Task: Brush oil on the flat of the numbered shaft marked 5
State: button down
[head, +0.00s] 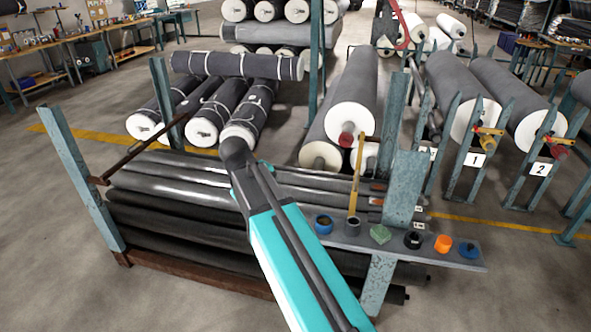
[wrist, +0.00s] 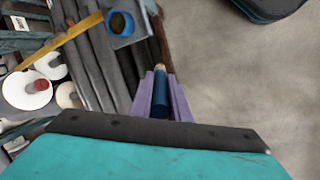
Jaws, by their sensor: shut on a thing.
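My gripper (wrist: 158,88) shows in the wrist view with its purple fingers shut on a dark blue, round-handled tool (wrist: 160,97) with a small tan tip, which looks like the brush. In the head view the gripper and tool cannot be made out; my teal arm crosses the middle. Several long grey shafts (head: 165,185) lie stacked in the rack at left and centre. Small plates sit near their right ends, but their numbers are too small to read. I cannot tell which shaft is 5. A blue pot (head: 323,224) stands on the shelf and also shows in the wrist view (wrist: 121,24).
The shelf (head: 460,256) also bears a dark cup (head: 352,227), a green block (head: 380,234), and black, orange and blue items. A yellow upright (head: 356,175) stands beside the rack. Floor at front left is clear.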

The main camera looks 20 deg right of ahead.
jog(key=w+d+r+m, duration=0.1)
jog(key=d+r, duration=0.2)
jog(key=r, duration=0.3)
jog(key=w+d+r+m+g, duration=0.1)
jog(key=d+r, duration=0.3)
jog(key=r, duration=0.3)
jog(key=shift+w+r, duration=0.2)
jog(key=shift+w, duration=0.1)
jog(key=shift+a, duration=0.15)
